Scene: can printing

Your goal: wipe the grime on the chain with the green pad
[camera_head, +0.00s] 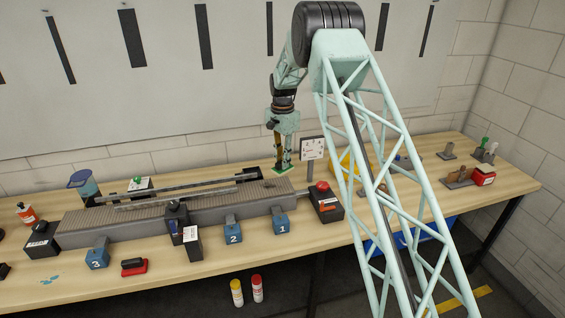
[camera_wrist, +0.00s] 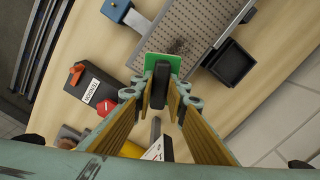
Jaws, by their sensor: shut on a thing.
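My gripper (camera_head: 283,157) is shut on the black handle of the green pad (camera_head: 283,170), over the right end of the grey conveyor. In the wrist view my gripper (camera_wrist: 161,93) points at the chain (camera_wrist: 205,30), a grey perforated band, with the green pad (camera_wrist: 174,60) at its end. A dark patch of grime (camera_wrist: 180,46) shows on the chain just beyond the pad's edge. I cannot tell whether the pad touches the chain. The chain (camera_head: 120,222) runs left along the bench in the head view; I cannot make out the grime there.
A black box with a red button (camera_head: 325,203) stands at the conveyor's right end. Numbered blue blocks (camera_head: 233,232) line its front. Rails (camera_head: 170,189) run along its back. A small sign (camera_head: 313,148) stands behind. A black tray (camera_wrist: 237,62) lies beside the chain.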

